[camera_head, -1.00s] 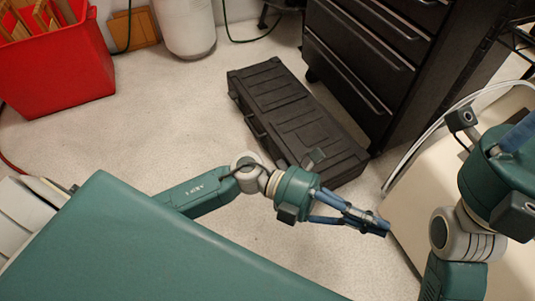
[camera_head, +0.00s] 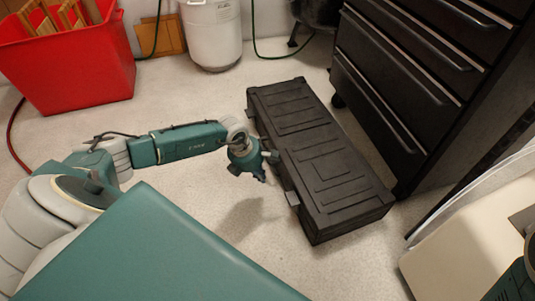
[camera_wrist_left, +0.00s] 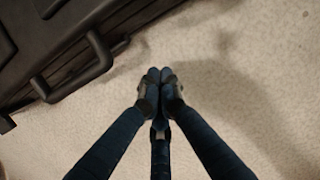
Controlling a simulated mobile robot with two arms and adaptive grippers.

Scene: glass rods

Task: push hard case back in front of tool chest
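The black hard case (camera_head: 315,150) lies flat on the floor in the head view, running alongside the base of the dark tool chest (camera_head: 400,85). My left gripper (camera_head: 262,175) points down beside the long side of the case that faces away from the chest. In the left wrist view its fingertips (camera_wrist_left: 158,76) are together with nothing between them, over bare floor. The case (camera_wrist_left: 60,30) fills the upper left there, its handle (camera_wrist_left: 95,65) close to the fingers; whether they touch is unclear. My right gripper is out of view.
A red bin (camera_head: 75,65) with wooden pieces and a white cylinder (camera_head: 211,30) stand at the back. A cream-coloured object (camera_head: 460,240) is at right. Floor left of the case is clear.

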